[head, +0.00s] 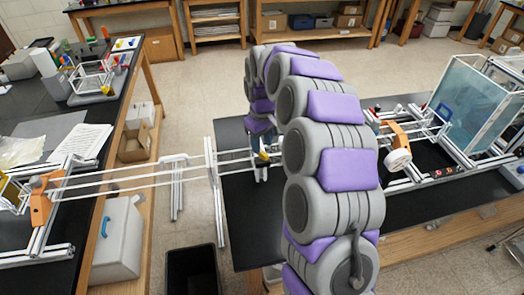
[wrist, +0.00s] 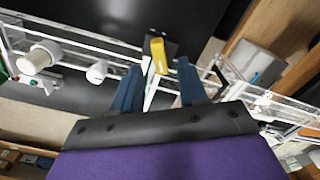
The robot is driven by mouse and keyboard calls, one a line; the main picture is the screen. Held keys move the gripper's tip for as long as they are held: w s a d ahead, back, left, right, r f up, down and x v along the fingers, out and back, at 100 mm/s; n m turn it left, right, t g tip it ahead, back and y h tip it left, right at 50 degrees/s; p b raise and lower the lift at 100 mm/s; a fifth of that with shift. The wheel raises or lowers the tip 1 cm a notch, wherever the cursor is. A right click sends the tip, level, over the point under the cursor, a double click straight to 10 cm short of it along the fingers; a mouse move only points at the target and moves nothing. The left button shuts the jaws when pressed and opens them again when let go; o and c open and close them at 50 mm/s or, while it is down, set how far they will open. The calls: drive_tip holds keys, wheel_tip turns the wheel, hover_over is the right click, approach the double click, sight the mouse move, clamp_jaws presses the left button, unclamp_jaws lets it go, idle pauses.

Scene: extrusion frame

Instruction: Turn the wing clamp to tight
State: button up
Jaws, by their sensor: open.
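A small yellow piece (wrist: 159,56), which looks like the handle of the wing clamp, sits on a black block on the white extrusion frame (wrist: 105,45) in the wrist view. In the head view it is a small yellow spot (head: 263,157) beside my arm, partly hidden. My gripper (wrist: 158,72) is open, with its two dark blue fingers apart. The yellow piece shows between and just beyond the fingertips. I cannot tell whether either finger touches it. The clamp's turn angle is hard to read.
White rails (head: 130,180) bridge the gap between the left bench (head: 85,200) and the black table (head: 235,185). An orange bracket (head: 398,135) with a white roll (head: 397,159) and a clear tank (head: 470,105) stand to the right. A black bin (head: 193,270) is on the floor.

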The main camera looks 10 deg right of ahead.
sight(262, 152)
drive_tip(key=shift+f, duration=1.85)
drive_tip(key=shift+c, duration=0.2)
clamp_jaws()
